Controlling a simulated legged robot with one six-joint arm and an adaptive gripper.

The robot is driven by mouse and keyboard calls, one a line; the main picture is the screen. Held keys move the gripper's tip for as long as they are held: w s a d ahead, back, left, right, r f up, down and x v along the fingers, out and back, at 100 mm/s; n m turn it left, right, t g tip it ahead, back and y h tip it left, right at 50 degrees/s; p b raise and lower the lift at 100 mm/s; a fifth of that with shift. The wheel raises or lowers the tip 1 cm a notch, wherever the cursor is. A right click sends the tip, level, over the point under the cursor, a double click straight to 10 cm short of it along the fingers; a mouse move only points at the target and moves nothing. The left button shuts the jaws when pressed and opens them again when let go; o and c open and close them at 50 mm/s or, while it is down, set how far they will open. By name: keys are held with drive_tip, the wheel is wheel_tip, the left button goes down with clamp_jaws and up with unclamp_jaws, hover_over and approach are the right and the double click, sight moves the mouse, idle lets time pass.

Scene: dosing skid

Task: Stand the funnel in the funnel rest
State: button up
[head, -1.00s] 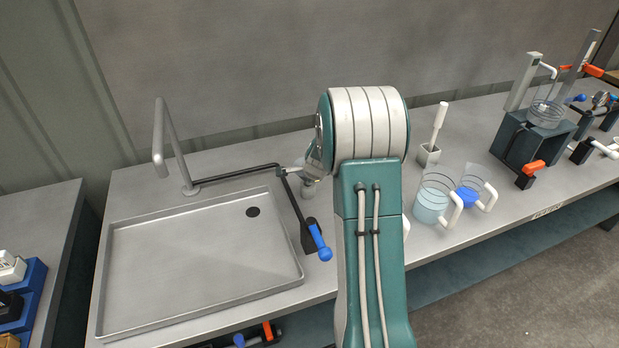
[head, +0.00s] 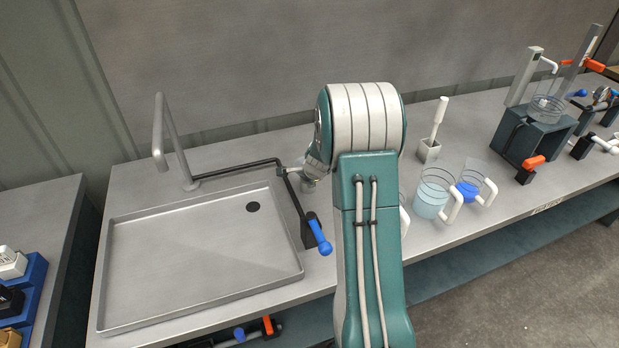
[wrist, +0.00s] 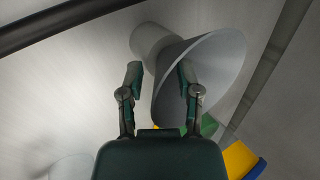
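The funnel (wrist: 222,62) is a grey cone in the wrist view, tilted with its wide mouth facing right and a pale cylindrical part at its upper left. My gripper (wrist: 160,78) has its two fingers spread apart. The right finger overlaps the funnel's mouth, and the left finger is on the outer side, with a visible gap to the wall. I cannot tell whether the right finger touches. In the head view my arm hides most of the gripper area, and the funnel is not clear there. I cannot make out the funnel rest for certain in either view.
A shallow sink tray (head: 200,307) and tap (head: 160,140) are left of my arm. A blue-handled lever (head: 320,237) stands close beside it. Two jugs (head: 432,200) (head: 466,191) and a brush holder (head: 429,151) are right. A dark block (head: 540,138) stands farther right.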

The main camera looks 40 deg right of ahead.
drive_tip(key=v, duration=1.2)
drive_tip(key=shift+f, duration=0.1)
idle(0.5)
